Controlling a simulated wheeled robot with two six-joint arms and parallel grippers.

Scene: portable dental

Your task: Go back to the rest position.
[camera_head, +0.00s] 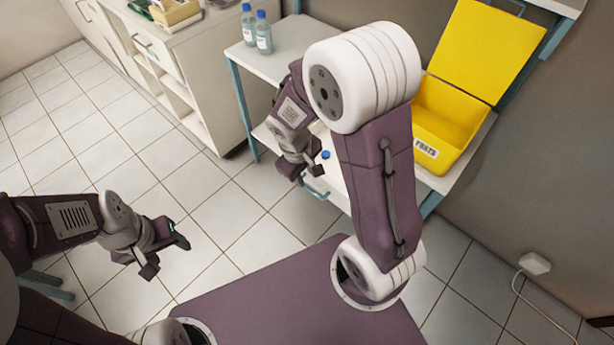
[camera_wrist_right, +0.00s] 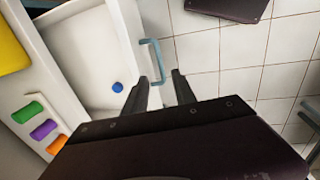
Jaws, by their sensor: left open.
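My left gripper (camera_head: 167,257) is over the tiled floor at the lower left in the head view. Its two fingers are apart with nothing between them. My right gripper (camera_head: 306,173) hangs beside the shelf unit in the head view, partly behind my right arm. In the right wrist view its two fingers (camera_wrist_right: 161,88) stand apart and nothing is between them. They are close to a pale blue handle (camera_wrist_right: 153,58) on a white drawer or tray (camera_wrist_right: 85,55). A small blue round object (camera_wrist_right: 118,87) lies inside it, left of the fingers.
A yellow bin (camera_head: 455,115) with a raised lid stands on the shelf unit behind my right arm. Blue-capped bottles (camera_head: 263,38) stand on the white table top. Green, purple (camera_wrist_right: 44,130) and orange cylinders lie on a white surface in the wrist view. Tiled floor (camera_head: 190,215) is clear around my left gripper.

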